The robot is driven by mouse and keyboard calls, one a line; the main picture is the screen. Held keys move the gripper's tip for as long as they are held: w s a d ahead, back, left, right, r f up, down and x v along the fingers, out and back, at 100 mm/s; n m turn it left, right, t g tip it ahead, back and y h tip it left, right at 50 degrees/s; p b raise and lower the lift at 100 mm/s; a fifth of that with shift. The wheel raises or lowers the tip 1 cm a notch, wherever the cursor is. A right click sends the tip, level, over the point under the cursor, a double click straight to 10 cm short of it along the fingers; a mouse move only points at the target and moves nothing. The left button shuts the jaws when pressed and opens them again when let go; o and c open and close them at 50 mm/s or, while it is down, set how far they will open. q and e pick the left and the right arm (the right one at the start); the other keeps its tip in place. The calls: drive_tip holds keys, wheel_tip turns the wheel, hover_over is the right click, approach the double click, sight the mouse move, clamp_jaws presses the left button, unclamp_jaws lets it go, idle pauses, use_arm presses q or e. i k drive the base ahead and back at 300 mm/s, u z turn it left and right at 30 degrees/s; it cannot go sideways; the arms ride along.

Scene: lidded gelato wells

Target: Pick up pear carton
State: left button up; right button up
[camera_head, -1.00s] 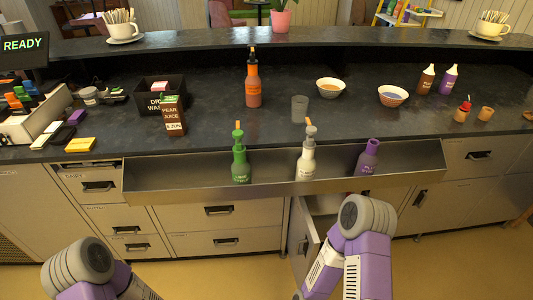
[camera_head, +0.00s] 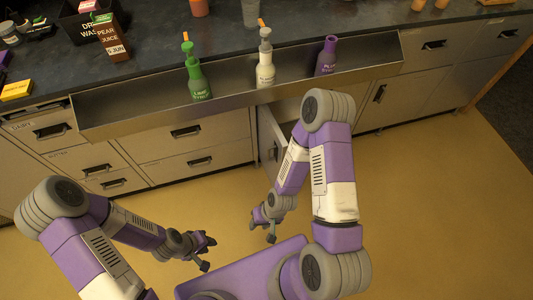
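The pear carton (camera_head: 111,38) is a dark brown box with a green top and a label reading pear juice. It stands upright on the dark counter at the upper left, in front of the dark bin. My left gripper (camera_head: 206,254) is low in front of the drawers, far below the carton and apart from it. My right gripper (camera_head: 272,228) is low near the open cabinet door, also far from the carton. Both grippers are small in the view, and their finger gaps are hard to make out. I see nothing held in either.
A metal rail (camera_head: 130,119) along the counter front holds a green bottle (camera_head: 197,80), a white bottle (camera_head: 265,65) and a purple bottle (camera_head: 327,58). A cabinet door (camera_head: 271,140) stands open below it. A dark bin (camera_head: 77,32) is behind the carton. The yellow floor is clear.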

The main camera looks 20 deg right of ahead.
sight(110, 33)
drive_tip(key=z, duration=0.1)
drive_tip(key=k, duration=0.45)
drive_tip(key=u, duration=1.05)
drive_tip(key=i, duration=1.4)
drive_tip(key=z, duration=0.65)
